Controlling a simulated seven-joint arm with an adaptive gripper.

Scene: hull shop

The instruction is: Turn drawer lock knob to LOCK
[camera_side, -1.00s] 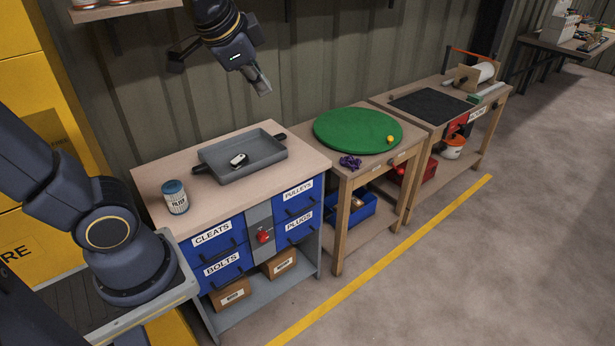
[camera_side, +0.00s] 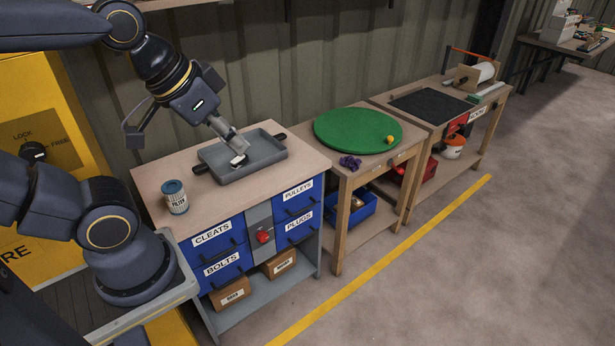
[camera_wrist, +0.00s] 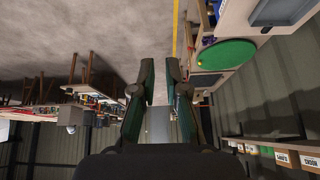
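A red knob (camera_side: 264,237) sits on the grey middle panel between the blue drawers of the bench; its marks are too small to read. A black knob (camera_side: 34,152) with LOCK and FREE labels is on the yellow cabinet (camera_side: 75,125) at the left. My gripper (camera_side: 236,146) overlaps the grey tray in the side view, above and left of the red knob and well apart from both knobs. In the wrist view its two fingers (camera_wrist: 160,95) stand apart with nothing between them. Neither knob is visible there.
The bench top holds a grey tray (camera_side: 272,154) with a small black-and-white item (camera_side: 239,160), and a filter can (camera_side: 175,197). A table with a green disc (camera_side: 350,131) stands to the right. A shelf (camera_side: 160,4) is above. Floor before the benches is clear.

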